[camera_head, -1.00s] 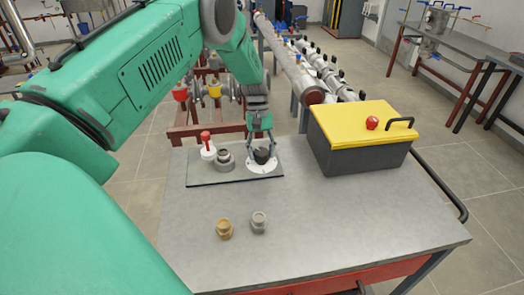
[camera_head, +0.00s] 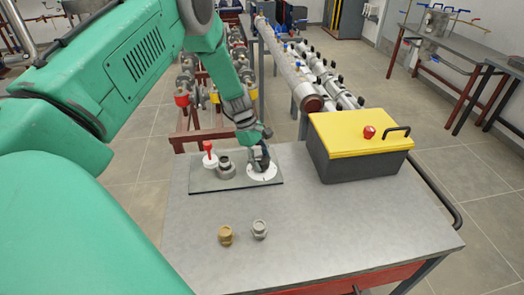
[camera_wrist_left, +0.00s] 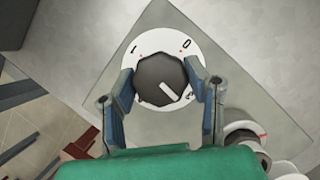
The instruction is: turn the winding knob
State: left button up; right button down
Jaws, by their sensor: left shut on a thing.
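The winding knob (camera_wrist_left: 160,80) is dark and many-sided, with a white pointer line, on a white round dial (camera_wrist_left: 178,42) marked with digits such as 0 and 1. In the left wrist view the pointer aims to the lower right. In the head view the dial (camera_head: 262,174) sits at the right end of a grey plate (camera_head: 205,186) on the table. My left gripper (camera_head: 261,160) is shut on the knob, with a finger on each side of it in the left wrist view (camera_wrist_left: 161,84). The right gripper is not in view.
A white piece with a red handle (camera_head: 209,156) and a grey round fitting (camera_head: 226,168) stand left of the dial. A brass fitting (camera_head: 226,236) and a grey one (camera_head: 259,230) stand nearer. A yellow-lidded box (camera_head: 357,134) stands right.

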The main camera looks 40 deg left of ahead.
pick_arm(q)
jog(key=shift+w+a+r+n+t, duration=0.25)
jog(key=shift+n+t, duration=0.15)
jog(key=shift+n, duration=0.2)
jog(key=o, duration=1.1)
jog(key=shift+o, duration=0.3)
jog(key=shift+d+f, duration=0.1)
jog(key=shift+f, duration=0.05)
jog(key=shift+s, duration=0.1)
jog(key=v, duration=1.1)
jog(key=shift+r, duration=0.4)
jog(key=shift+f, duration=0.1)
